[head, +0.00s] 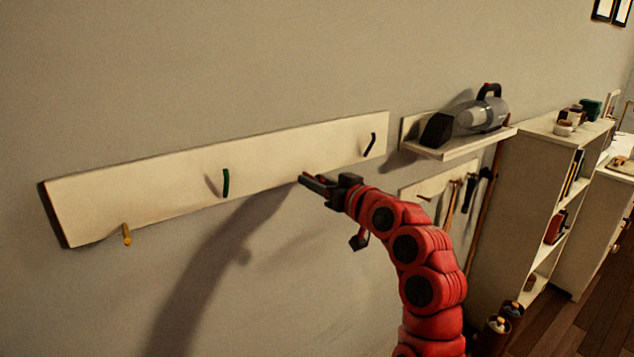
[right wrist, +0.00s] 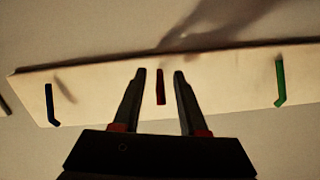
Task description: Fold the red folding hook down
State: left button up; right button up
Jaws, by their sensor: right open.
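The red folding hook (right wrist: 160,87) shows in the right wrist view as a short straight bar on the pale wall board (right wrist: 225,85). It lies between my two fingers in the picture, with a gap on each side. My right gripper (right wrist: 160,73) is open and empty. In the head view my right gripper (head: 306,181) is at the lower edge of the board (head: 290,150), between the green hook and the dark blue hook. There the red hook is mostly hidden by the fingertips. I cannot tell how far the fingers reach around it. My left gripper is out of view.
The green hook (head: 226,183) and dark blue hook (head: 370,145) are on either side of my gripper. A yellow hook (head: 127,235) is at the board's left end. A shelf with a handheld vacuum (head: 470,117) and a bookcase (head: 535,165) stand to the right.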

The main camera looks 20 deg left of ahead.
jog(key=shift+s+d, duration=0.25)
jog(key=shift+d, duration=0.25)
jog(key=b+v, duration=0.2)
jog(key=v, duration=1.4)
jog(key=shift+s+b, duration=0.15)
jog(key=shift+b, duration=0.15)
jog(key=shift+d, duration=0.1)
